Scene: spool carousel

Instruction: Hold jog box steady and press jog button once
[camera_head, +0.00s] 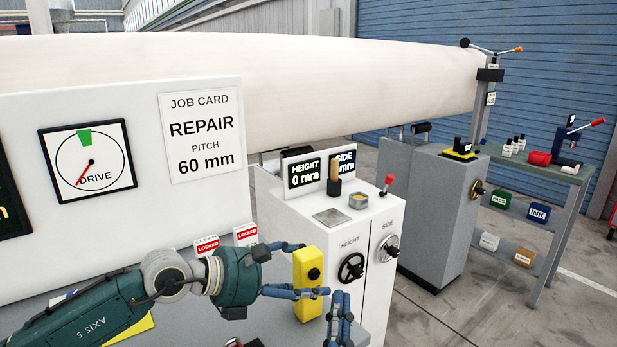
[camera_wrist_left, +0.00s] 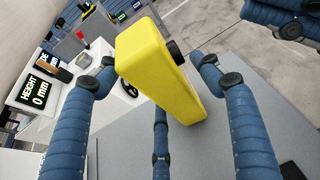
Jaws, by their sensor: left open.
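The yellow jog box (camera_head: 301,283) stands upright in front of the white cabinet, with a dark round button (camera_head: 314,273) on its face. In the left wrist view the jog box (camera_wrist_left: 150,65) lies between my spread fingers, and the dark button (camera_wrist_left: 173,48) sticks out on its right side. My left gripper (camera_head: 313,268) is open, with fingers on either side of the box and gaps visible in the wrist view. My right gripper (camera_head: 342,302) is just right of and below the box, its blue fingers bunched together. It also shows at the wrist view's top right (camera_wrist_left: 288,22).
The white cabinet (camera_head: 378,215) behind carries HEIGHT and SIDE displays, a black handwheel (camera_head: 351,267) and a grey one (camera_head: 387,248). Red LOCKED tags (camera_head: 246,233) stand behind my left wrist. A job card (camera_head: 201,130) hangs on the panel.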

